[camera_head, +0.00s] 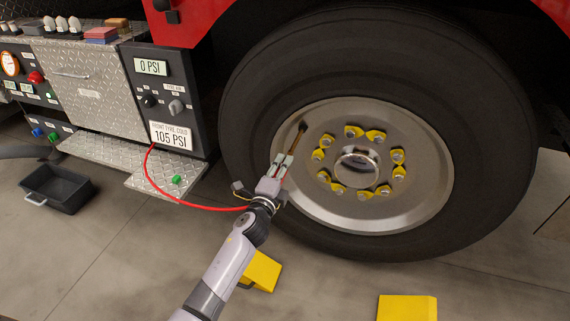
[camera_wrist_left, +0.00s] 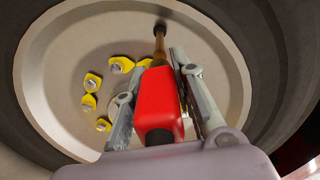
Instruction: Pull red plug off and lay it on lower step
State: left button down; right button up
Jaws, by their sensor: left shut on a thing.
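In the wrist view the red plug (camera_wrist_left: 158,105) sits between the two fingers of my left gripper (camera_wrist_left: 150,85), which is shut on it. The brass valve stem (camera_wrist_left: 159,45) lies in line just beyond the plug, with a dark end at the wheel. I cannot tell whether plug and stem touch. In the head view my left gripper (camera_head: 285,165) is at the left part of the wheel rim, beside the stem (camera_head: 297,140). The lower step (camera_head: 112,152) is a diamond-plate ledge below the panel at left. My right gripper is not in view.
A red hose (camera_head: 165,195) runs from the panel (camera_head: 178,100) to my left gripper. A small green piece (camera_head: 176,180) is at the step's front corner. A black bin (camera_head: 57,188) stands on the floor at left. Yellow chocks (camera_head: 262,271) (camera_head: 407,308) lie near the tire (camera_head: 490,150).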

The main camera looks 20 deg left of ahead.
pick_arm(q)
jog(key=shift+s, duration=0.4)
jog(key=shift+s+p, duration=0.3)
jog(key=shift+s, duration=0.85)
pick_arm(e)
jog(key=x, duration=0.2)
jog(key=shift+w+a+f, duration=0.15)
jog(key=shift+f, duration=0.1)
pick_arm(q)
jog(key=shift+a, duration=0.1)
